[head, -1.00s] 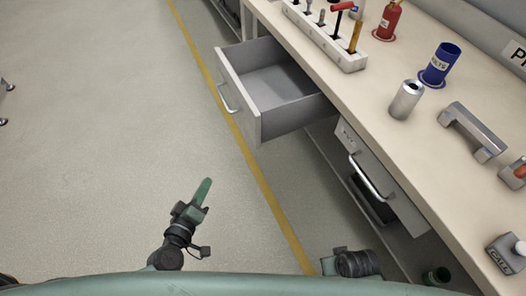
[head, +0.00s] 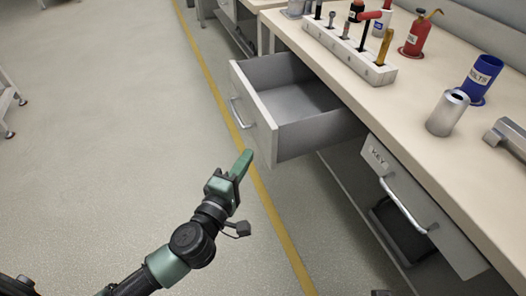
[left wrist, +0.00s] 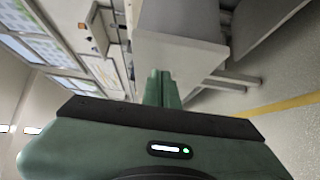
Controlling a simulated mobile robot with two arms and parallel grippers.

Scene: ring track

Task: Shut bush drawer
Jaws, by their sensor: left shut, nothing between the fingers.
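The open drawer (head: 262,130) is grey and empty, and it sticks out from under the workbench toward the left. Its front has a silver bar handle (head: 238,113). My left gripper (head: 242,163) is shut and empty, with its green fingertips just in front of and below the near corner of the drawer front. In the left wrist view, the shut fingers (left wrist: 160,88) point at a pale grey panel (left wrist: 180,52), which appears to be the drawer. Whether the fingers touch it, I cannot tell. My right gripper is not in view.
A closed drawer labelled KEY (head: 415,200) sits nearer under the workbench top (head: 400,110). On top stand a tool rack (head: 335,48), a red bottle (head: 418,38), a blue bolts cup (head: 480,78) and a grey can (head: 447,112).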

